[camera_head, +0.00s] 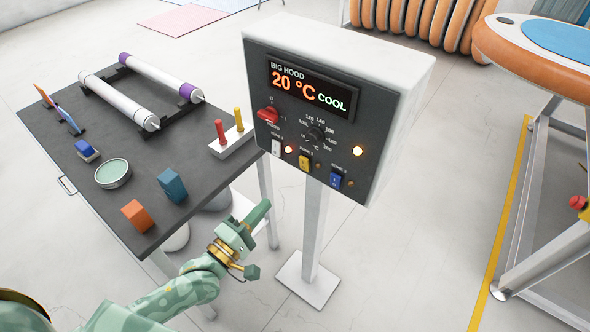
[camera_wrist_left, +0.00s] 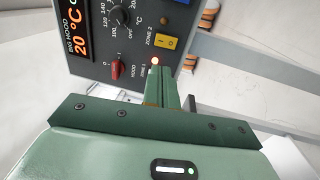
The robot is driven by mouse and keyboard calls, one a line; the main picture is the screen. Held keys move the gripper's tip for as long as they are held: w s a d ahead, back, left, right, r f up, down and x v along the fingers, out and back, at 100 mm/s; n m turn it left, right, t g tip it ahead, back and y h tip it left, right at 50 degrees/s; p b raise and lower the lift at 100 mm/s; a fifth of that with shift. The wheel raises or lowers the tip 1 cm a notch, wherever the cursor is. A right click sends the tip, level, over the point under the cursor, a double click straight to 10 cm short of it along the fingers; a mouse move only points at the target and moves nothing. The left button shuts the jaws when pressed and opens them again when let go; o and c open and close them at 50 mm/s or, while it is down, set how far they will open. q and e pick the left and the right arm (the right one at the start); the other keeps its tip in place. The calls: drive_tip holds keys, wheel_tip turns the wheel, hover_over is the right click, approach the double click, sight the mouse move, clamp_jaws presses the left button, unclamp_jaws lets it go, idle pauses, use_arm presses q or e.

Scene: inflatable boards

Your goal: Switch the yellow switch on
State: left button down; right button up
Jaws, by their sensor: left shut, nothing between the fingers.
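The yellow switch (camera_head: 305,163) sits on the dark front of the control box (camera_head: 378,165), between a white switch (camera_head: 276,147) and a blue switch (camera_head: 335,180). The small lamp right of the yellow switch looks unlit, while the one by the white switch glows. In the left wrist view the yellow switch (camera_wrist_left: 167,41) shows beyond my fingertips, apart from them. My left gripper (camera_head: 263,209) is shut and empty, below and left of the box. In the wrist view its fingers (camera_wrist_left: 170,80) point at the panel and cover part of its lower edge. My right gripper is in neither view.
A red rotary knob (camera_head: 268,115) and a black dial (camera_head: 316,132) sit above the switches. The display reads 20 °C COOL. A dark table (camera_head: 120,200) with several items stands left; the box's white post (camera_head: 312,230) stands right of my gripper.

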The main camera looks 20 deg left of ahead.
use_arm(q)
approach(303, 160)
drive_tip(key=x, duration=0.3)
drive_tip(key=b+x, duration=0.1)
drive_tip(key=x, duration=0.1)
drive_tip(key=shift+w+f, duration=0.25)
drive_tip(key=shift+f, duration=0.1)
drive_tip(key=shift+w+d+r, duration=0.1)
drive_tip(key=shift+w+d, duration=0.2)
drive_tip(key=shift+w, duration=0.35)
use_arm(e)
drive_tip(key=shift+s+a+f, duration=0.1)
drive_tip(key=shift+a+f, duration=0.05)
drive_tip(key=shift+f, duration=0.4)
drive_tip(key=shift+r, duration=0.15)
